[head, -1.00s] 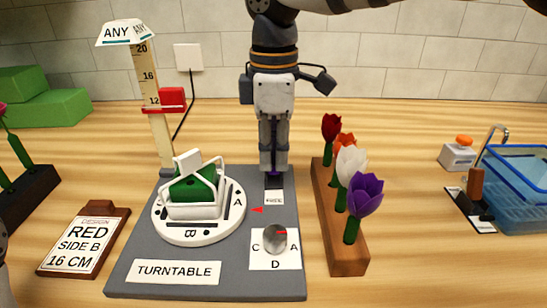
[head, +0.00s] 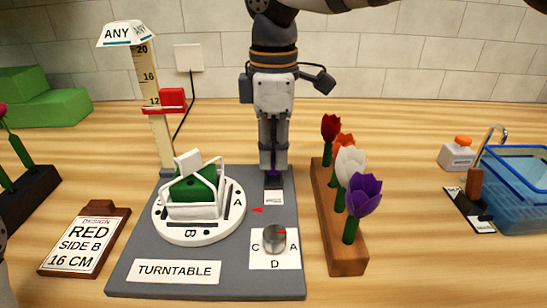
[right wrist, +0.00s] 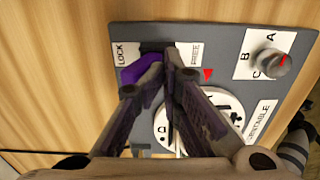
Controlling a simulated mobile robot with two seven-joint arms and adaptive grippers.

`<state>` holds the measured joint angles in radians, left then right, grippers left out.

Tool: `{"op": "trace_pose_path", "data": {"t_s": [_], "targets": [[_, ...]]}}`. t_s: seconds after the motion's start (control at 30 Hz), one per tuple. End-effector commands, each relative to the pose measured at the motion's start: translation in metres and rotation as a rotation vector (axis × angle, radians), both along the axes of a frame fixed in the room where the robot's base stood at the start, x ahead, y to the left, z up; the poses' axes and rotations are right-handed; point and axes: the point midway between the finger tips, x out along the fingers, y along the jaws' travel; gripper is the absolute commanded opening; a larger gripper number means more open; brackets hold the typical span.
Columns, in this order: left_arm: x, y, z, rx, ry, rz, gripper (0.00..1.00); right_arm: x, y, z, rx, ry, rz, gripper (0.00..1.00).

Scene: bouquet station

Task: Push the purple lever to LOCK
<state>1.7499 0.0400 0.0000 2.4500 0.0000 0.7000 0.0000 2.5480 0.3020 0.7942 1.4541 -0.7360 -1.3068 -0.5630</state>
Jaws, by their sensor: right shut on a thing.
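The purple lever (right wrist: 142,70) stands in a dark slot on the grey turntable board (head: 130,285). The LOCK label (right wrist: 123,53) and FREE label (right wrist: 195,54) lie at either end of the slot. The purple shows on the LOCK side of the fingertips. My right gripper (head: 273,167) points down at the back of the board; in the right wrist view its fingers (right wrist: 160,72) are shut on the lever and partly cover it. In the head view the gripper hides the LOCK label, while the FREE label (head: 273,197) shows in front.
The white turntable (head: 190,237) with a green block in a white frame is left of the gripper. A dial (head: 274,238) is in front. A wooden flower rack (head: 347,262) stands close on the right. A height post (head: 158,140) with a red slider stands behind left.

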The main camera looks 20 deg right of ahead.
Motion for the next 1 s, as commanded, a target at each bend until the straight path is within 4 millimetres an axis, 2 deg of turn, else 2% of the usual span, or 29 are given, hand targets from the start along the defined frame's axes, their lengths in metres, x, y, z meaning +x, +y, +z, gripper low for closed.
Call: {"op": "trace_pose_path", "data": {"t_s": [0.03, 0.37, 0.8, 1.0], "targets": [[0.003, 0.000, 0.003, 0.000, -0.012, 0.000, 0.46, 0.003, -0.001, 0.007, -0.001, -0.022, -0.004, 0.00], [0.010, 0.000, 0.009, 0.000, -0.036, 0.000, 0.46, -0.003, 0.001, 0.015, -0.002, -0.013, -0.001, 0.00], [0.017, 0.000, 0.015, 0.001, -0.063, 0.000, 0.46, -0.005, 0.001, 0.060, -0.003, -0.010, -0.001, 0.00], [0.017, 0.000, 0.016, 0.000, -0.065, 0.001, 0.46, -0.005, 0.001, 0.069, -0.003, -0.005, 0.001, 0.00]]}}
